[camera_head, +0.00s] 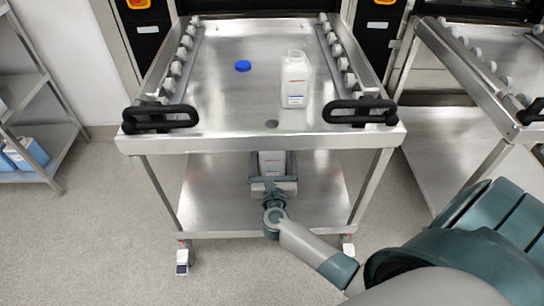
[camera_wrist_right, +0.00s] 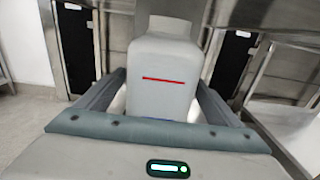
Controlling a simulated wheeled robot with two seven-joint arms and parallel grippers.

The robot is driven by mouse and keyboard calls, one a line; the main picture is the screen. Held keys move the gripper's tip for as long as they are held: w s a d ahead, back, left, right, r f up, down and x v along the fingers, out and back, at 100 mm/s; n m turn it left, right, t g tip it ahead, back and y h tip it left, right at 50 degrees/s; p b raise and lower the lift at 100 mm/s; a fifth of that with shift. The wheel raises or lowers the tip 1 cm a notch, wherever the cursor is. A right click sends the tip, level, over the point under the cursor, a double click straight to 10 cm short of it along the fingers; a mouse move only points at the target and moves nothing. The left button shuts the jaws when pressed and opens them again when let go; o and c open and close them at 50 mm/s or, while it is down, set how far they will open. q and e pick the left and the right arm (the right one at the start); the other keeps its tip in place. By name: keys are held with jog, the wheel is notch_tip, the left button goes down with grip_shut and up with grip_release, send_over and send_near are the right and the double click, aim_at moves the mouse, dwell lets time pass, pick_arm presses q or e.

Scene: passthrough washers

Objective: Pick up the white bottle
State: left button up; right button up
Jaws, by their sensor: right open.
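A white bottle (camera_head: 272,163) with a red line is at the cart's lower level, partly hidden by the upper tray's front edge. It fills the middle of the right wrist view (camera_wrist_right: 165,80). My right gripper (camera_head: 272,182) is open in front of it, with one finger on each side of the bottle; whether they touch it I cannot tell. A second white bottle (camera_head: 295,82), uncapped, stands upright on the cart's top tray. My left gripper is not in view.
The steel cart (camera_head: 220,110) has black handles (camera_head: 160,118) at both front corners and roller rails along its sides. A blue cap (camera_head: 243,66) lies on the top tray. Another cart (camera_head: 470,60) stands to the right; a shelf with blue containers (camera_head: 26,153) is at left.

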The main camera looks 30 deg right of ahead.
jog(key=c, duration=1.8)
jog(key=shift+r, duration=0.25)
jog(key=shift+r, duration=0.25)
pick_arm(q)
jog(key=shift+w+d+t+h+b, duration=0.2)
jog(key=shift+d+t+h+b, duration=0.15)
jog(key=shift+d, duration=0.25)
pick_arm(e)
jog(key=v, duration=1.8)
jog(key=shift+w+a+r, duration=0.1)
jog(key=shift+r, duration=0.2)
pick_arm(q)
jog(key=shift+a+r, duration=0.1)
